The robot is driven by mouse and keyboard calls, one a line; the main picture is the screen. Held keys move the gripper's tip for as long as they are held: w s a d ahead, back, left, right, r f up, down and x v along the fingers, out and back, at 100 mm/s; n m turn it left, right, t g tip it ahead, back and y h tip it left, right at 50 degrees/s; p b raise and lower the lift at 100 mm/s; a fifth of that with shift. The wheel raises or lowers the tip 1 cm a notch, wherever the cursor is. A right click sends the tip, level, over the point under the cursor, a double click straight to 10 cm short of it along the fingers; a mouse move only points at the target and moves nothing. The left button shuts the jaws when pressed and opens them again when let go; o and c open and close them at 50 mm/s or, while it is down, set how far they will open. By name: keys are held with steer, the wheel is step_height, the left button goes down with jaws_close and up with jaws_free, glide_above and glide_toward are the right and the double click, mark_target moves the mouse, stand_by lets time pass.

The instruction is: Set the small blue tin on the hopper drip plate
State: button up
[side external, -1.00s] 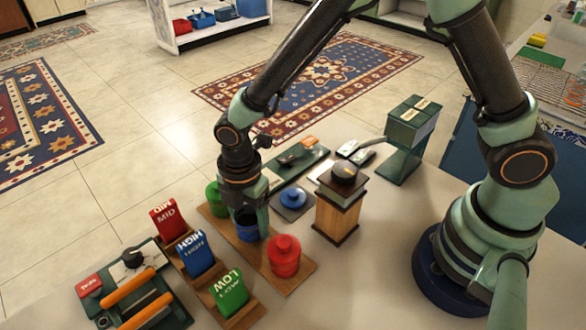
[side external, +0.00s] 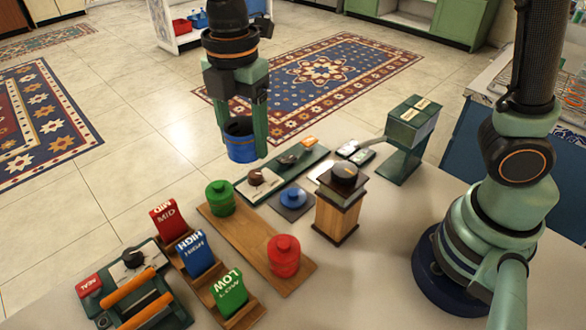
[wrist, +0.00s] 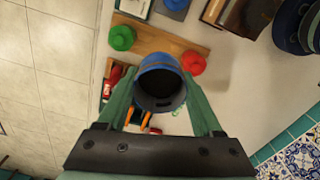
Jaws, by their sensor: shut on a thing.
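The small blue tin (side external: 241,150) is held upright between the two green fingers of my gripper (side external: 243,138), high above the work surface. In the wrist view the tin (wrist: 160,84) looks open-topped with a dark inside. A dark green hopper (side external: 411,122) with two pale labels stands at the back right of the counter. A flat green foot (side external: 396,172) lies under it; I cannot tell for sure whether this is the drip plate. My gripper is well to the left of the hopper.
A wooden board (side external: 247,234) carries a green tin (side external: 220,198) and a red tin (side external: 284,256), with bare wood between. A blue lidded piece (side external: 293,197) sits on a dark square. A wooden grinder (side external: 339,205) stands between the board and hopper.

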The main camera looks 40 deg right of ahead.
steer(key=s+d, duration=0.1)
steer(key=d, duration=2.1)
step_height(320, 180, down, 20)
steer(key=shift+d+r, duration=0.1)
steer(key=shift+d, duration=0.05)
steer(key=o, duration=1.4)
